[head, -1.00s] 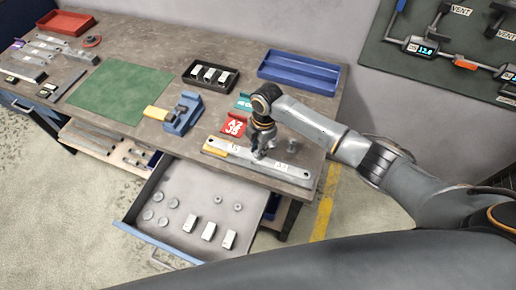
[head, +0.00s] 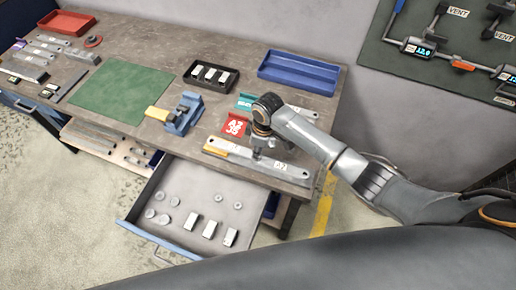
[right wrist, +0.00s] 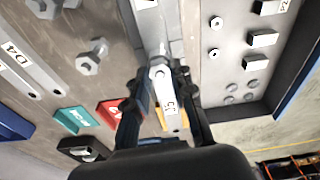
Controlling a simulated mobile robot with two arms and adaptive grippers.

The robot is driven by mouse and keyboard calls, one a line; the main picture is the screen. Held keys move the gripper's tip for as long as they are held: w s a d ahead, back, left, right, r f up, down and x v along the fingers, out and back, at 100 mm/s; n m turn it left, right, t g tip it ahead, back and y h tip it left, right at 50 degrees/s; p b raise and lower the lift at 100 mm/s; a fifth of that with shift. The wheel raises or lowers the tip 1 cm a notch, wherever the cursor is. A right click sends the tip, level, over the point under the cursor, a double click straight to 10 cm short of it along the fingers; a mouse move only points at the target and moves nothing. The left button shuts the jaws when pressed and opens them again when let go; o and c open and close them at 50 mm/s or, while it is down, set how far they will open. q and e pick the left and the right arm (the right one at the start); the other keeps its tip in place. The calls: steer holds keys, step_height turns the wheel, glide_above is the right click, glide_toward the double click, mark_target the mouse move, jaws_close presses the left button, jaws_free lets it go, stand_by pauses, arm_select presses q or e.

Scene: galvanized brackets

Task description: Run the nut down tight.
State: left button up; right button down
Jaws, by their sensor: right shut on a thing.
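My right gripper (head: 258,153) is over the long galvanized bracket (head: 291,173), which lies near the front right edge of the bench. In the right wrist view its two dark fingers (right wrist: 161,90) are shut on a small light-grey piece, which looks like the nut (right wrist: 160,71), directly over the bracket. The fingers hide its sides, so its seating and the thread beneath cannot be told. A loose bolt with a hex end (right wrist: 91,58) is on the bench beside the bracket in the right wrist view. My left gripper is not in view.
An open drawer (head: 180,233) with several round and block parts juts out below the bench. A red bin (head: 236,123), a blue clamp-like fixture (head: 184,113), a black tray (head: 211,89) and a blue tray (head: 299,81) are nearby. The green mat (head: 121,93) is clear.

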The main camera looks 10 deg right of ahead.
steer(key=m, duration=0.4)
steer(key=shift+m, duration=0.4)
steer(key=m, duration=0.3)
steer(key=shift+t+h, duration=0.3)
steer(key=shift+h, duration=0.1)
steer(key=m, duration=0.5)
steer(key=shift+w+m+h, duration=0.15)
steer(key=shift+m+h, duration=0.15)
steer(key=shift+m, duration=0.1)
steer(key=shift+d, duration=0.1)
steer(key=c, duration=1.3)
jaws_free()
steer(key=shift+c, duration=0.2)
steer(key=shift+d, duration=0.1)
